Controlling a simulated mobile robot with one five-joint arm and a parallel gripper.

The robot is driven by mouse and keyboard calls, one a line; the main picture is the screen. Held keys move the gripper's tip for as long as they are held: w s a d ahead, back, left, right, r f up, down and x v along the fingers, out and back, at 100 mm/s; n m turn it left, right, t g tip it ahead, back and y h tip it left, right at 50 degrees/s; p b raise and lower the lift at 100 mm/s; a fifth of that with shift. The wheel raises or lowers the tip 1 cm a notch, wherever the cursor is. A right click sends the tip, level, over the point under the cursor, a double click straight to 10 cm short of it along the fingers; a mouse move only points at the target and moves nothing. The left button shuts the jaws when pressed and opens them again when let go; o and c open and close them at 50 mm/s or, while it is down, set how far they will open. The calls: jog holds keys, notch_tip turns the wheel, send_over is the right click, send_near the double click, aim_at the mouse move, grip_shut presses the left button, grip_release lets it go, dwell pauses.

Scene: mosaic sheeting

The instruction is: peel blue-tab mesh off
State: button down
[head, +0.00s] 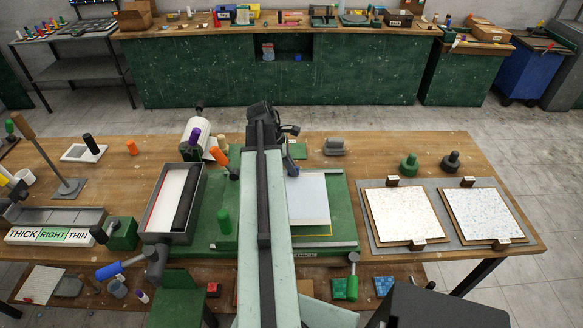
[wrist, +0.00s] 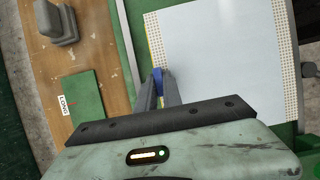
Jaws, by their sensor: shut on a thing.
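A pale sheet (wrist: 220,60) with dotted, tile-like strips along its side edges fills the right half of the wrist view. It also shows in the head view (head: 308,196), lying on a green board to the right of my arm. The blue tab (wrist: 158,77) is at the sheet's left edge. My gripper (wrist: 160,88) is shut on the blue tab. My arm crosses the middle of the head view and hides part of the board and sheet. I cannot tell whether any mesh is lifted.
Two speckled panels (head: 400,212) (head: 486,214) lie on a grey mat at the right. A green piece labelled LONG (wrist: 86,95) and a grey block (wrist: 58,22) lie beside the board. A grey tray (head: 151,205) and a white roll (head: 194,137) stand left of my arm.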

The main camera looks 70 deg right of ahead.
jog(key=shift+r+p, duration=1.95)
jog(key=shift+r, duration=0.2)
jog(key=shift+f, duration=0.1)
